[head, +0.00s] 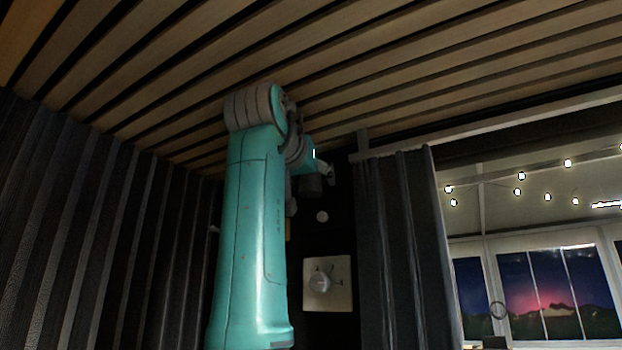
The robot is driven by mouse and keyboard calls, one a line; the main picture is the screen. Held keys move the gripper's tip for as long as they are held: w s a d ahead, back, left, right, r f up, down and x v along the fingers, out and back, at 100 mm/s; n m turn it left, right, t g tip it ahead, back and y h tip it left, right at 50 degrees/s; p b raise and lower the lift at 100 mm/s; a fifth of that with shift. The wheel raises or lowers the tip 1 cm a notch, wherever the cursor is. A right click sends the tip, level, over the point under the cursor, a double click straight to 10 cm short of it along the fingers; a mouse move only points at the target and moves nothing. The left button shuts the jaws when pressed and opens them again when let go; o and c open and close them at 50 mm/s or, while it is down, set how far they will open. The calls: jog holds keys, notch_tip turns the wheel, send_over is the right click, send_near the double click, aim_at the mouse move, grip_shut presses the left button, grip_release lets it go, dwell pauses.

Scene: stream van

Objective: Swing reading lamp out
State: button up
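I cannot make out the reading lamp for certain in the head view. A small pale round thing (322,216) sits on the dark wall just right of my arm, and I cannot tell what it is. A thin light piece (214,229) sticks out at the left edge of my arm, mostly hidden. My teal arm stands upright in the middle and bends away near the ceiling. Its far end is mostly hidden behind its own links, and I cannot make out my gripper's fingers.
A pale square panel with a round knob (327,284) is on the dark wall. Dark curtains hang at left (70,220) and right (405,250). The slatted wooden ceiling (400,60) is close above my arm. Windows (545,290) and string lights are at far right.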

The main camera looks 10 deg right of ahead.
jog(key=c, duration=0.8)
jog(key=shift+c, duration=0.2)
jog(key=shift+r, duration=0.1)
jog(key=shift+g+y, duration=0.4)
jog(key=shift+g, duration=0.2)
jog(key=o, duration=1.2)
jog(key=shift+s+a, duration=0.1)
